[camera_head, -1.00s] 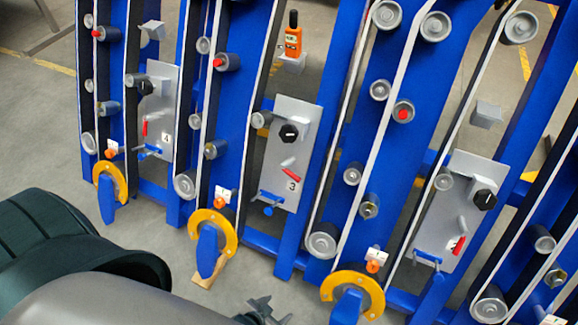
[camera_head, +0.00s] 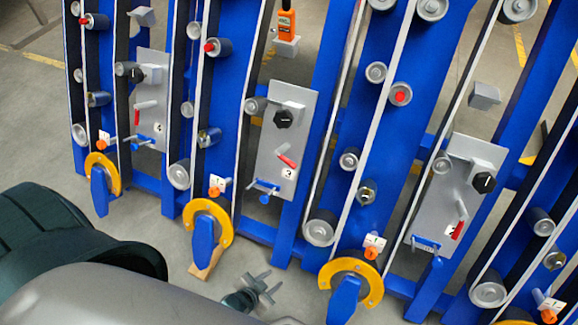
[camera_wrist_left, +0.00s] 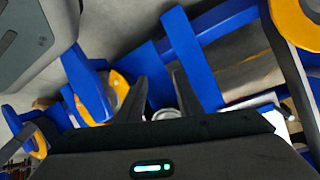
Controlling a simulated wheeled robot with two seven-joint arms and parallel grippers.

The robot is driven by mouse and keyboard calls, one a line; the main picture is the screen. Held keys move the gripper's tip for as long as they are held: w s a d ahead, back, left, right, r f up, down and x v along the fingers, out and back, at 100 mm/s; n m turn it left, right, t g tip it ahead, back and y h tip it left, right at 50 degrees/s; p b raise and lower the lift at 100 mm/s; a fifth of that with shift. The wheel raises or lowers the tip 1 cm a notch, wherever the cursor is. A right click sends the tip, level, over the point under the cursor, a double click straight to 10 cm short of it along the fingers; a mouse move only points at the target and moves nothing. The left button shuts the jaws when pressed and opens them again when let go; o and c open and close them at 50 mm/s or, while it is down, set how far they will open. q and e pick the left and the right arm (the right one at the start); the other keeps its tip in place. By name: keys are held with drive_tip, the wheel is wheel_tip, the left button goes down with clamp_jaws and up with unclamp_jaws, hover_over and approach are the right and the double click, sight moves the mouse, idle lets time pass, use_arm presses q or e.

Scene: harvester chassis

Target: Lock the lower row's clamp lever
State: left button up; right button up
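Grey plates numbered 4 (camera_head: 153,70), 3 (camera_head: 272,150) and 2 (camera_head: 450,170) are on the blue frame. Each bears a black knob, a lever with red on it and a small blue handle low down. The levers are on plate 4 (camera_head: 146,105), plate 3 (camera_head: 287,160) and plate 2 (camera_head: 461,222). I cannot tell which is the lower row's clamp lever. My left gripper (camera_head: 270,286) is open and empty, below plate 3 and apart from it. Its spread fingers (camera_wrist_left: 160,95) show in the left wrist view. My right gripper is out of view.
Yellow rings with blue handles (camera_head: 208,225) (camera_head: 350,285) stand out along the frame's lower edge. White belts and rollers (camera_head: 320,232) run up the blue uprights. An orange device (camera_head: 286,24) is at the top.

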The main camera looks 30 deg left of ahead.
sight(290, 162)
use_arm(q)
drive_tip(key=w+a+r+m+t+b, duration=0.5)
drive_tip(key=w+a+r+m+b, duration=0.3)
drive_tip(key=w+a+r, duration=0.25)
drive_tip(key=w+r+m+t+h+b, duration=0.1)
drive_tip(key=r+m+t+b, duration=0.1)
drive_tip(key=r+m+b, duration=0.2)
drive_tip(key=w+a+r+m+t+h+b, duration=0.1)
drive_tip(key=w+r+m+t+b, duration=0.1)
drive_tip(key=r+m, duration=0.4)
wheel_tip(290, 162, up, 4)
drive_tip(key=shift+r+t+b, duration=0.1)
drive_tip(key=shift+t+b, duration=0.3)
drive_tip(key=shift+b, duration=0.5)
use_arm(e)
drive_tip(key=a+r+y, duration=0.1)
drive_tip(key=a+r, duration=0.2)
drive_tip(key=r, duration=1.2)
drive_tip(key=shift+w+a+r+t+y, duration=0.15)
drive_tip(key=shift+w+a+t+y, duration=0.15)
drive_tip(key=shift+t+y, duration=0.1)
use_arm(q)
drive_tip(key=shift+w, duration=0.15)
